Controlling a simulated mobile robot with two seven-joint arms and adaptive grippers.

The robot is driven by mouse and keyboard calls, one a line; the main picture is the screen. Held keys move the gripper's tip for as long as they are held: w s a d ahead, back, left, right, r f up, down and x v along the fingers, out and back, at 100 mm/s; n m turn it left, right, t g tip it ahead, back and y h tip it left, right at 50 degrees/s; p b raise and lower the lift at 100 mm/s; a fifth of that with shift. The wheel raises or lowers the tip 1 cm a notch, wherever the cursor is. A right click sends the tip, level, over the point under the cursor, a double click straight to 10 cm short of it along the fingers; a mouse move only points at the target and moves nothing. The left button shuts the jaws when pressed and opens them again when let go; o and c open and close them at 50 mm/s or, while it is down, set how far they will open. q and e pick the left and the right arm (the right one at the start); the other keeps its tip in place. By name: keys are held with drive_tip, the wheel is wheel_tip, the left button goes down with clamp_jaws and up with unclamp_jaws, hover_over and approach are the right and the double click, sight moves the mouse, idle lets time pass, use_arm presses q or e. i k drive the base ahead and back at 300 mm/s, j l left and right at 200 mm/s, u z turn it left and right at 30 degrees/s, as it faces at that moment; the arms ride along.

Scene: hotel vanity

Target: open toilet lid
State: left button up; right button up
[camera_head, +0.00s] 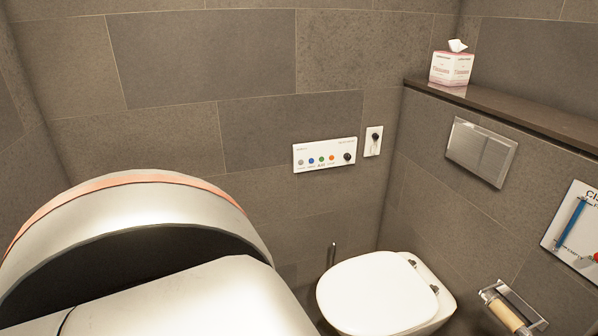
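A white toilet stands at the lower right, in the corner against the right wall. Its lid (372,292) is closed and lies flat over the bowl. Two dark hinges (412,264) show at the lid's back edge, on the side near the wall. A large silver arm part of mine with an orange band fills the lower left. Neither of my grippers shows in the view.
A paper holder (510,307) is on the right wall near the toilet. A flush plate (480,152) is above, under a dark ledge (530,117) with a tissue box (452,67). A control panel (324,155) hangs on the back wall. A thin brush handle (332,256) stands behind the toilet.

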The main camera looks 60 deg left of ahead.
sight(377, 293)
drive_tip(key=u, duration=1.5)
drive_tip(key=i+l, duration=0.3)
drive_tip(key=l, duration=0.15)
